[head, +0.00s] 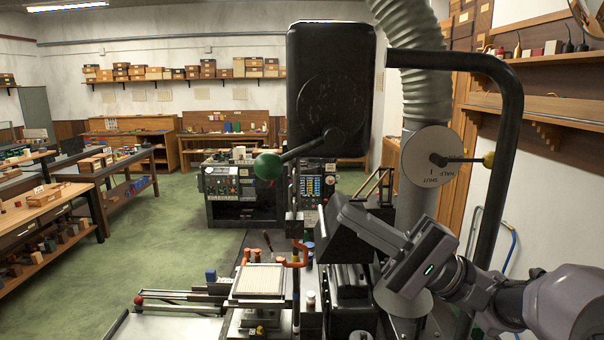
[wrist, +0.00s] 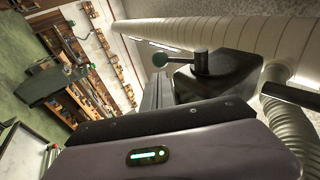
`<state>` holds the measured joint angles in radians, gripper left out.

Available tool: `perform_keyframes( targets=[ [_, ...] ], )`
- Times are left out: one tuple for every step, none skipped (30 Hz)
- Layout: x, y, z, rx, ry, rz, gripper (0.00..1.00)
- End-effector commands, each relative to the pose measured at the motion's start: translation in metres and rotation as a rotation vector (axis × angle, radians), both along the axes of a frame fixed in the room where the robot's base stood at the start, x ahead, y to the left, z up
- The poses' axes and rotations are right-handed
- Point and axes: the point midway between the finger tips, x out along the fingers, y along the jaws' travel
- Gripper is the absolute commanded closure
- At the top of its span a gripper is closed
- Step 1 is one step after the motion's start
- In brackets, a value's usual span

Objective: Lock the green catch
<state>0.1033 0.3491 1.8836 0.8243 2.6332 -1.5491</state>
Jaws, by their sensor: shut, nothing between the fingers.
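The green catch shows as a green ball (head: 268,166) on a black lever, which points left and slightly down from a pivot on the large dark machine head (head: 331,85). The ball also shows in the wrist view (wrist: 160,59), beyond my gripper's body, with its lever running right to a dark post. My gripper (head: 338,238) comes in from the right, below and right of the lever and apart from it. It is shut and empty.
A round dial (head: 430,165) with a yellow-knobbed lever sits on the grey duct to the right. A thick black tube (head: 510,110) curves down beside it. A machine bed with a pale plate (head: 258,281) and orange handles lies below. Open space lies left of the green ball.

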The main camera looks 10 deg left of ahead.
Motion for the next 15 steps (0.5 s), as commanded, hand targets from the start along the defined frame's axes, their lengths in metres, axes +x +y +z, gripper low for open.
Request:
perform_keyframes(
  targets=[
    [-0.001, 0.01, 0.013, -0.001, 0.002, 0.003, 1.0],
    [-0.001, 0.016, 0.016, -0.001, 0.001, 0.004, 1.0],
    [-0.002, 0.024, 0.02, -0.001, 0.0, 0.004, 1.0],
    [-0.002, 0.03, 0.023, -0.002, 0.001, 0.004, 1.0],
    [-0.003, 0.036, 0.026, -0.002, 0.002, 0.005, 1.0],
    [-0.003, 0.043, 0.03, -0.002, 0.001, 0.004, 1.0],
    [-0.003, 0.049, 0.033, -0.002, 0.001, 0.004, 1.0],
    [-0.004, 0.054, 0.035, -0.003, 0.002, 0.005, 1.0],
    [-0.004, 0.06, 0.039, -0.003, 0.002, 0.005, 1.0],
    [-0.004, 0.065, 0.041, -0.003, 0.002, 0.005, 1.0],
    [-0.004, 0.068, 0.043, -0.003, 0.001, 0.003, 1.0],
    [-0.004, 0.073, 0.045, -0.003, 0.001, 0.003, 1.0],
    [-0.004, 0.076, 0.046, -0.002, 0.001, 0.003, 1.0],
    [-0.005, 0.079, 0.047, -0.003, 0.0, 0.003, 1.0],
    [-0.005, 0.081, 0.047, -0.004, 0.0, 0.003, 1.0]
  ],
)
